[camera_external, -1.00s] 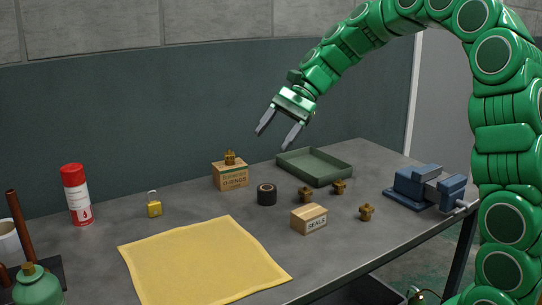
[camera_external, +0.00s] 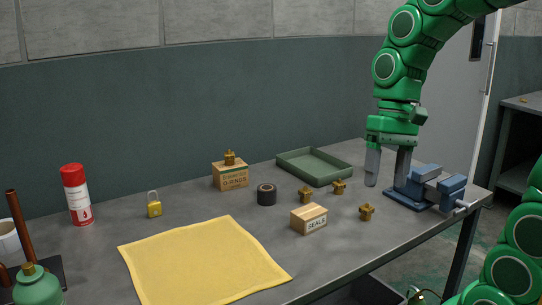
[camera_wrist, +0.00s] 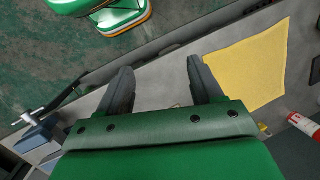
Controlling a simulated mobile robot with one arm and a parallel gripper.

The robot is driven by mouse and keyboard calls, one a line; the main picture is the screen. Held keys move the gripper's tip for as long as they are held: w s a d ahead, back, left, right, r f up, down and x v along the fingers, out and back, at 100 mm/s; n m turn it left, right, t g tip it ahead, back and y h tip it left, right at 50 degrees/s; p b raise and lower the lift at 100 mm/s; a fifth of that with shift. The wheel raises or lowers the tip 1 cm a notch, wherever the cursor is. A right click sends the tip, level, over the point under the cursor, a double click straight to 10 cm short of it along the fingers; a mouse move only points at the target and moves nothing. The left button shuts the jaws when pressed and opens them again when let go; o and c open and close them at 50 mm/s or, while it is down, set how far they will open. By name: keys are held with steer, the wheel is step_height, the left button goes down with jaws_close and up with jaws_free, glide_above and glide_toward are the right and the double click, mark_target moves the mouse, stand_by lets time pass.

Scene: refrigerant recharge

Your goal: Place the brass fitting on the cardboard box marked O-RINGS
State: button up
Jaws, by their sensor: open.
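A brass fitting (camera_external: 229,158) stands upright on top of the cardboard box marked O-RINGS (camera_external: 231,176), toward the back of the bench. Several other brass fittings are loose on the bench: one (camera_external: 306,195) by the black tape roll, one (camera_external: 338,187) near the tray, and one (camera_external: 367,212) nearer the front edge. My gripper (camera_external: 387,174) is open and empty, pointing down beside the blue vise, well right of the O-RINGS box. In the wrist view my gripper's fingers (camera_wrist: 160,88) are apart, and the palm hides most of the bench.
A SEALS box (camera_external: 309,219), black tape roll (camera_external: 267,194), green tray (camera_external: 314,166) and blue vise (camera_external: 428,188) stand on the bench. A yellow cloth (camera_external: 205,262), padlock (camera_external: 154,207) and red-and-white can (camera_external: 76,195) are further left. Bare bench lies around the front fitting.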

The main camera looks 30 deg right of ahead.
steer(key=s+d+f+n+h, duration=0.2)
steer(key=s+d, duration=0.4)
steer(key=s, duration=0.4)
steer(key=shift+s+d+n+h, duration=0.2)
steer(key=shift+n+h, duration=0.1)
